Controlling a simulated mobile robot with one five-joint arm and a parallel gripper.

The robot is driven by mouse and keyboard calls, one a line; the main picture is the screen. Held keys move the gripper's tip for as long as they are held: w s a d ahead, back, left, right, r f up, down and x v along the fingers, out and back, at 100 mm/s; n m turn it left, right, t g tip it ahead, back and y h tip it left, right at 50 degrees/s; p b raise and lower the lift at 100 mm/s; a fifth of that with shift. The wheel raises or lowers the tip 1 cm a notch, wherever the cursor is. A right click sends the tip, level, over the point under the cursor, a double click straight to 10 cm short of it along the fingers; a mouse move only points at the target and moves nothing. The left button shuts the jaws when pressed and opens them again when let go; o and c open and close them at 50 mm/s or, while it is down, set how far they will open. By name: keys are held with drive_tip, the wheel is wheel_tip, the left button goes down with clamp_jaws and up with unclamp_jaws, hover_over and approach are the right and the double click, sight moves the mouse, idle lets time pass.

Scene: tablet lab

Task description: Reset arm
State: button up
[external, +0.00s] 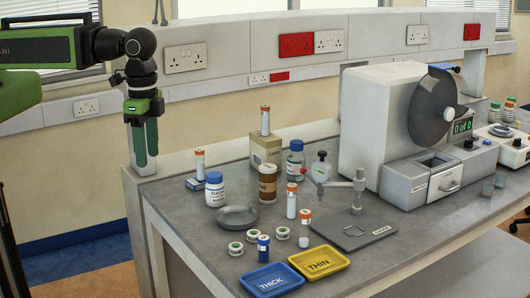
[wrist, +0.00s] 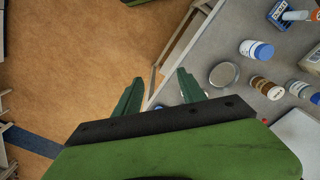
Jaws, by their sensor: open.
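My gripper (external: 146,140) hangs from the arm at the upper left in the external view, pointing down. It is above and beside the bench's left end. In the wrist view my gripper (wrist: 158,95) shows two green fingers spread apart with nothing between them. Below them lie the orange-brown floor and the bench edge.
A large machine (external: 380,115) stands at the back right. Floor lies open left of the bench.

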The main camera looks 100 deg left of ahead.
wheel_tip(320, 180, down, 20)
drive_tip(key=b, duration=2)
drive_tip(key=shift+f, duration=0.2)
